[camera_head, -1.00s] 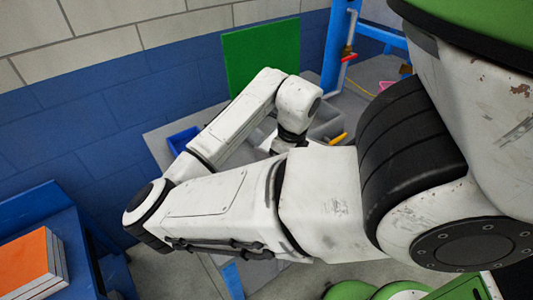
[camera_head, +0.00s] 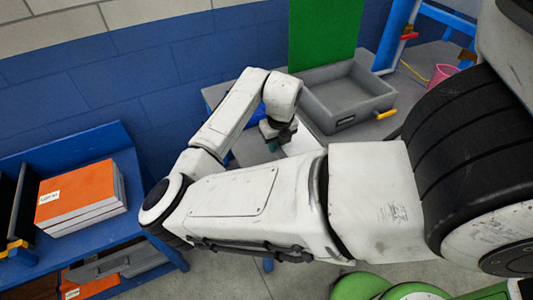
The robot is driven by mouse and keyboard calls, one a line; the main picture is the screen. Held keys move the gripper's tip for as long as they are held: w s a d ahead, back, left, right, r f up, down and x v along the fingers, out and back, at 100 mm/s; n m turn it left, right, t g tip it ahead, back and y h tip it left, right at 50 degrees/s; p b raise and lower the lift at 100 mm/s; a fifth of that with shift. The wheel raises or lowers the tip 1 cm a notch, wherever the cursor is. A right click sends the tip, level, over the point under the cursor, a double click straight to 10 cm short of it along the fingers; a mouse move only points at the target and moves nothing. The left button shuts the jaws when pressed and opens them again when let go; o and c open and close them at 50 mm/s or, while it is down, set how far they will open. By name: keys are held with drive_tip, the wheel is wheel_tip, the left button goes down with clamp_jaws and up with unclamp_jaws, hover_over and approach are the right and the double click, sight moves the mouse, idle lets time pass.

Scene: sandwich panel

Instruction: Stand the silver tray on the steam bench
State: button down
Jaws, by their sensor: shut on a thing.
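My gripper (camera_head: 273,138) shows beyond my forearm, pointing down over a grey table (camera_head: 218,97). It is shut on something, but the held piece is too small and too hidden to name. A pale flat piece (camera_head: 304,140) shows just right of the gripper, partly behind my forearm. I cannot tell whether it is the silver tray or whether the gripper touches it. Nothing in view is clearly marked as the steam bench.
A grey open bin (camera_head: 345,98) stands on the table against a green panel (camera_head: 325,35). A blue bin shows partly behind my wrist. A yellow-handled thing (camera_head: 386,114) lies right of the grey bin. A blue bench (camera_head: 90,148) at left holds orange-topped boxes (camera_head: 75,195).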

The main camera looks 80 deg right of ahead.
drive_tip(key=w+f, duration=0.2)
drive_tip(key=f, duration=0.1)
drive_tip(key=shift+w+f, duration=0.15)
drive_tip(key=shift+w, duration=0.2)
drive_tip(key=shift+w+f+p, duration=0.15)
drive_tip(key=shift+f+p, duration=0.2)
drive_tip(key=shift+f, duration=0.6)
drive_tip(key=shift+w+f+p, duration=0.15)
drive_tip(key=shift+f+p, duration=0.2)
drive_tip(key=shift+f, duration=0.55)
drive_tip(key=shift+f, duration=0.15)
drive_tip(key=c, duration=1.1)
unclamp_jaws()
